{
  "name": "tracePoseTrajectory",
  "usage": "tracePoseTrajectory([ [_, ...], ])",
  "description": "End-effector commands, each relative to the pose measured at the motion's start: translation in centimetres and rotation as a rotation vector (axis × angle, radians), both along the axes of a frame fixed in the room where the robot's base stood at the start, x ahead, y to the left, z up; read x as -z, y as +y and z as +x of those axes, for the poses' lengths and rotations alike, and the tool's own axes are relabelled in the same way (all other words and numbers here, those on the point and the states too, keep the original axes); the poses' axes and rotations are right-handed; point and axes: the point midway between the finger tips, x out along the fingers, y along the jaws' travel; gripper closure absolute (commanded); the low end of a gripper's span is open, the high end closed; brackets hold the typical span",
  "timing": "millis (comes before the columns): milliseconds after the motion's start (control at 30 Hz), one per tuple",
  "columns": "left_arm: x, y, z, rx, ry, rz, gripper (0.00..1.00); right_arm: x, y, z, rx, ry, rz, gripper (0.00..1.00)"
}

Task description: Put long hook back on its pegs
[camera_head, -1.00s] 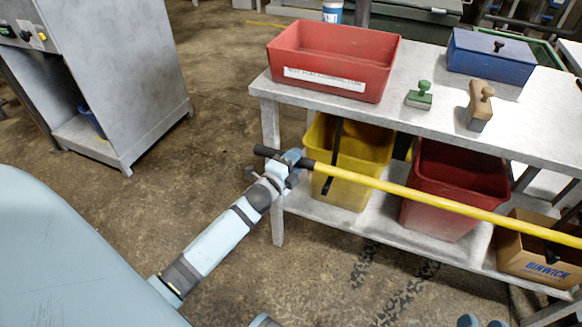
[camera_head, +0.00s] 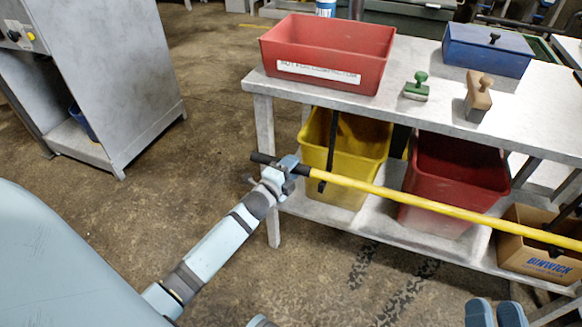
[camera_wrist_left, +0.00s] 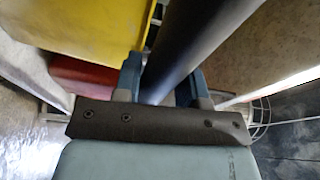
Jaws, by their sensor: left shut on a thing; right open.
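The long hook is a yellow pole (camera_head: 420,202) with a black grip end and a dark part near the right edge. It runs from left of centre to the right edge, in front of the table's lower shelf. My left gripper (camera_head: 287,168) is shut on its black grip. In the left wrist view the dark shaft (camera_wrist_left: 195,50) passes between my left gripper's fingers (camera_wrist_left: 160,85). The tips of my right gripper (camera_head: 495,313) show at the bottom right, apart and empty, below the pole. I see no pegs in these views.
The grey table (camera_head: 420,110) carries a red tray (camera_head: 325,75), a blue box (camera_head: 487,50) and two stamp-like blocks. A yellow bin (camera_head: 343,165), a red bin (camera_head: 455,185) and a cardboard box (camera_head: 540,255) stand below. A grey cabinet (camera_head: 120,80) is at left; floor between is clear.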

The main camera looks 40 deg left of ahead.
Motion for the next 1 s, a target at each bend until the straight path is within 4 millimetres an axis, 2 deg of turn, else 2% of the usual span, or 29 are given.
tracePoseTrajectory([
  [67,-0.2,0.0,0.0,0.001,-0.003,-0.004,0.90,-0.1,0.0,0.0,0.000,-0.001,0.000,0.57],
  [100,-0.2,0.0,0.0,0.001,-0.003,-0.004,0.57,0.0,-0.1,0.0,0.001,0.000,-0.001,0.57],
  [200,-0.1,0.0,0.0,0.001,-0.002,-0.003,0.34,0.0,-0.1,0.0,0.003,-0.001,-0.002,0.57],
  [233,-0.1,0.0,0.0,0.001,-0.002,-0.003,0.32,0.0,-0.2,0.1,0.004,0.001,-0.003,0.57],
  [500,0.1,0.0,-0.1,0.000,0.002,0.002,0.32,0.5,-0.2,0.2,0.007,0.007,-0.008,0.57],
  [633,0.0,0.0,-1.2,-0.001,0.003,0.001,0.32,0.1,-0.2,0.2,0.009,0.000,-0.006,0.57],
  [833,0.1,0.0,-5.3,-0.001,0.005,-0.001,0.32,-1.2,-0.4,0.1,0.017,-0.024,-0.006,0.57],
  [1000,0.1,0.0,-9.2,-0.001,0.003,-0.003,0.32,0.5,-0.8,0.3,0.033,0.051,-0.054,0.57],
])
